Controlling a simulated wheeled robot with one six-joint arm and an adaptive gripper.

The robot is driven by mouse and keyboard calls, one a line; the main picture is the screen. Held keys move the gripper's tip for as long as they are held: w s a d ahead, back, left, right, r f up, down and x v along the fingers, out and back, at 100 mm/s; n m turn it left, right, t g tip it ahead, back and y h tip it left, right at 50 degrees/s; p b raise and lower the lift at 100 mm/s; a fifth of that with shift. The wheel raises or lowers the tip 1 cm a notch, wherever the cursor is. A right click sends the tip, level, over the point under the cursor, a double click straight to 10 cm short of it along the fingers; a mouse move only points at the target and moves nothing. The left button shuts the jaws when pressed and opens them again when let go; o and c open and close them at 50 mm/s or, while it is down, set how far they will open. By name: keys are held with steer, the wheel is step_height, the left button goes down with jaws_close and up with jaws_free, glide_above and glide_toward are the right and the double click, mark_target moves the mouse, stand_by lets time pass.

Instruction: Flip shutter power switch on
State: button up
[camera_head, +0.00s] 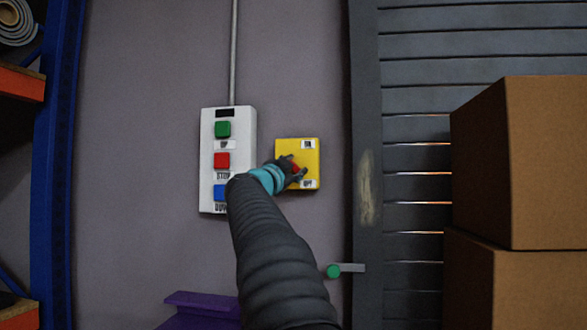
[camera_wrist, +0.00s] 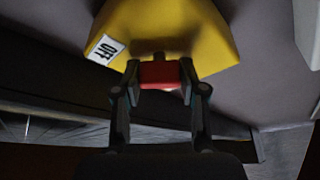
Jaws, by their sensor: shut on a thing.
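The shutter power switch is a yellow box (camera_head: 312,158) on the wall, with an ON label at its top and an OFF label at its bottom. It fills the upper part of the wrist view (camera_wrist: 160,25), where the OFF label (camera_wrist: 105,50) shows. Its red handle (camera_wrist: 162,74) sits between the fingers of my gripper (camera_wrist: 160,82), which is shut on it. In the head view my gripper (camera_head: 296,171) reaches the middle of the box and partly covers the handle (camera_head: 295,167). I cannot tell the handle's exact position.
A white control box (camera_head: 238,122) with green, red and blue buttons hangs just left of the switch. A grey slatted shutter (camera_head: 420,100) and stacked cardboard boxes (camera_head: 530,160) stand at the right. A blue rack (camera_head: 57,150) is at the left. A green-tipped lever (camera_head: 334,271) is below.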

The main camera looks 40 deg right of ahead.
steer(key=shift+m, duration=0.4)
steer(key=o, duration=1.1)
steer(key=shift+o, duration=0.2)
steer(key=shift+a, duration=0.1)
steer(key=v, duration=1.2)
steer(key=shift+w, duration=0.15)
